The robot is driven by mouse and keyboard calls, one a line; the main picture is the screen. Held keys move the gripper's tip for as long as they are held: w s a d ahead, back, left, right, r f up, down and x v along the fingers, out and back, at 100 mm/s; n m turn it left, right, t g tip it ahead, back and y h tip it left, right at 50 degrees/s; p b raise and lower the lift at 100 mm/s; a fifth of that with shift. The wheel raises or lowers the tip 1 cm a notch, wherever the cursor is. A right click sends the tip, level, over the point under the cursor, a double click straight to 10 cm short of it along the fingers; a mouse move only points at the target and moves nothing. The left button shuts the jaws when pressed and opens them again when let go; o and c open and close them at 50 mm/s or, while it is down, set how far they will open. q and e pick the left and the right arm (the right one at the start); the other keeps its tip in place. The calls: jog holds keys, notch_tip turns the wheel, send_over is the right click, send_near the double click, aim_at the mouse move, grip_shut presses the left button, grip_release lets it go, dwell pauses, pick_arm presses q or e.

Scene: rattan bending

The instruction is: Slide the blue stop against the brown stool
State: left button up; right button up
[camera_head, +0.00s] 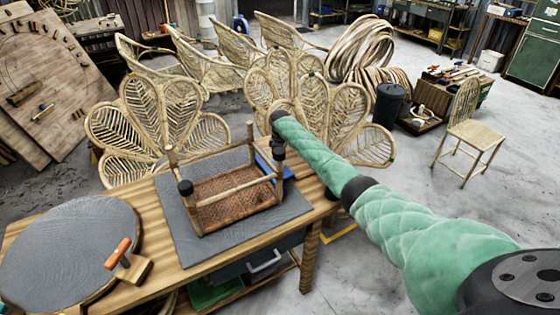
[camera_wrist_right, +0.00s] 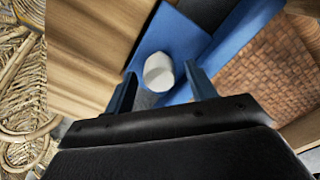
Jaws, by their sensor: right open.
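The brown stool (camera_head: 232,211) rests on a grey mat (camera_head: 185,231) on the wooden table, its woven brown panel low and its posts standing up. The blue stop (camera_head: 263,164) is at the stool's far right side, partly hidden by my right gripper (camera_head: 279,158). In the right wrist view the blue stop (camera_wrist_right: 176,36) has a white round knob (camera_wrist_right: 158,72), and the stool's woven panel (camera_wrist_right: 268,68) lies to its right. My right gripper (camera_wrist_right: 161,88) is open, its fingers on either side of the knob. Whether they touch it I cannot tell. My left gripper is out of view.
A round grey board (camera_head: 65,255) with an orange-handled tool (camera_head: 118,252) is at the table's left. Rattan chair backs (camera_head: 165,112) crowd the floor behind the table. A dark bin (camera_head: 388,104) and a chair (camera_head: 475,132) stand to the right.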

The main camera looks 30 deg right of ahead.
notch_tip(320, 180, up, 6)
jog(key=shift+f+b, duration=0.15)
jog(key=shift+b, duration=0.85)
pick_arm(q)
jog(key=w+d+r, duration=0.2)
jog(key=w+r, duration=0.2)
pick_arm(e)
jog(key=shift+r, duration=0.6)
jog(key=shift+f, duration=0.1)
